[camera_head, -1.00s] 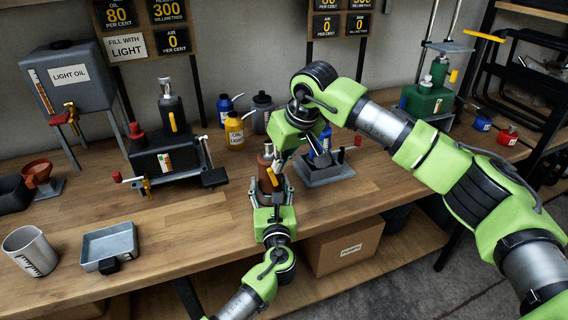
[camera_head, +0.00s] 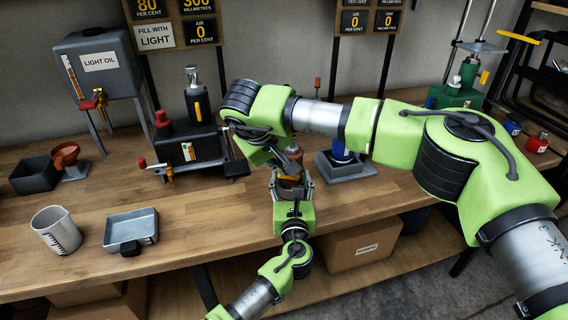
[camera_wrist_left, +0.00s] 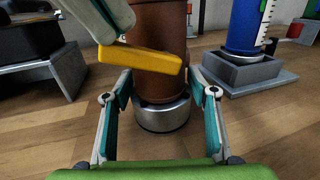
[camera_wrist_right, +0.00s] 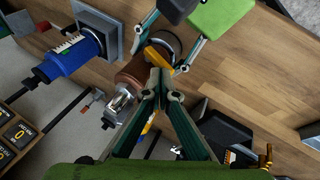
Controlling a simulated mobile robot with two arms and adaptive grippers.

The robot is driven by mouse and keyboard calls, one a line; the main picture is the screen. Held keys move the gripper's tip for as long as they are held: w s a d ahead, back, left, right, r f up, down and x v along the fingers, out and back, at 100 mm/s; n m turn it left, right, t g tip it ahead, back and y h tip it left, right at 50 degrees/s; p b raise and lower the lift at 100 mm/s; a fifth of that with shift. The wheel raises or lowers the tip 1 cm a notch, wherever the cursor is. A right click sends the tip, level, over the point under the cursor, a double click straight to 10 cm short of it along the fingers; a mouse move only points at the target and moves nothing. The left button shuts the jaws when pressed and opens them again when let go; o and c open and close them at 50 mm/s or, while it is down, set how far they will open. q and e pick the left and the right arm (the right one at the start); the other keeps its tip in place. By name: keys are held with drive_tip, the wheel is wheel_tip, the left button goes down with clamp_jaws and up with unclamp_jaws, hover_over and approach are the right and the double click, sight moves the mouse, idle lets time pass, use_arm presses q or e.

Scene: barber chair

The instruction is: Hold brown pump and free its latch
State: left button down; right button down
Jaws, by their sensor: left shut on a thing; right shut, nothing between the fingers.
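The brown pump (camera_head: 295,154) stands upright on the bench in the head view, partly hidden by my arms. My left gripper (camera_head: 291,190) is shut around its low part; in the left wrist view its fingers (camera_wrist_left: 160,88) flank the brown body (camera_wrist_left: 158,30) just above a metal base ring (camera_wrist_left: 162,117). The yellow latch (camera_wrist_left: 148,59) lies nearly level across the pump's front. My right gripper (camera_head: 279,160) is shut and empty. In the right wrist view its closed tips (camera_wrist_right: 160,78) are close to the latch (camera_wrist_right: 157,58); contact is unclear.
A blue pump (camera_wrist_right: 72,55) on a grey base stands right of the brown pump in the head view. A black pump (camera_head: 190,150) is to its left. A grey tray (camera_head: 131,228) and a measuring cup (camera_head: 56,231) stand at front left.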

drive_tip(key=shift+d, duration=0.1)
drive_tip(key=shift+w+d+f, duration=0.15)
drive_tip(key=shift+d+f, duration=0.25)
drive_tip(key=shift+d, duration=0.35)
drive_tip(key=v, duration=1.2)
drive_tip(key=shift+w+a+r, duration=0.3)
drive_tip(key=shift+a, duration=0.05)
